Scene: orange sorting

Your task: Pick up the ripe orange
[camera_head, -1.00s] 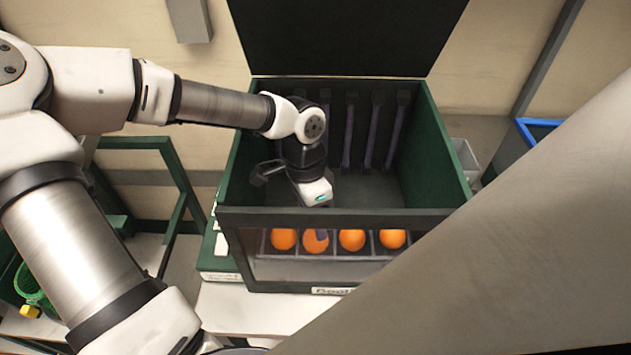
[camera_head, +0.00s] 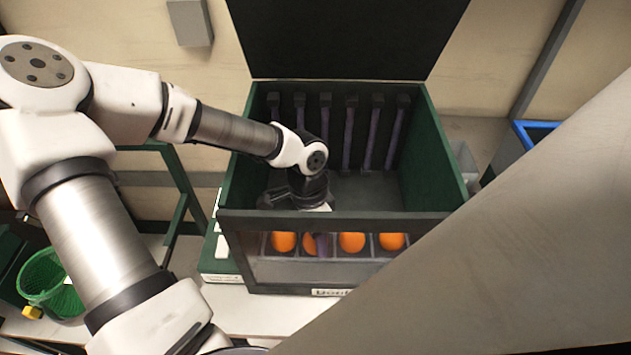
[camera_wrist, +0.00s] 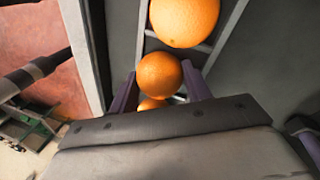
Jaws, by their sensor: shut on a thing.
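Several oranges sit in a row of compartments at the front of a dark green box (camera_head: 450,150). The second from the left (camera_head: 309,245) is partly hidden by a purple finger of my gripper (camera_head: 321,244), which reaches down inside the box. In the wrist view that orange (camera_wrist: 158,75) lies between the two purple fingers of my gripper (camera_wrist: 159,80), which is shut on it. It appears still down in its compartment. Another orange (camera_wrist: 184,20) shows beyond it, and part of one (camera_wrist: 150,104) on the near side. All look similarly orange in colour.
The box has a clear front panel with a dark top rail (camera_head: 335,222) close to my gripper. Purple upright strips (camera_head: 348,135) line its back wall. A green basket (camera_head: 48,285) stands at lower left, and a blue-edged bin (camera_head: 525,135) at right.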

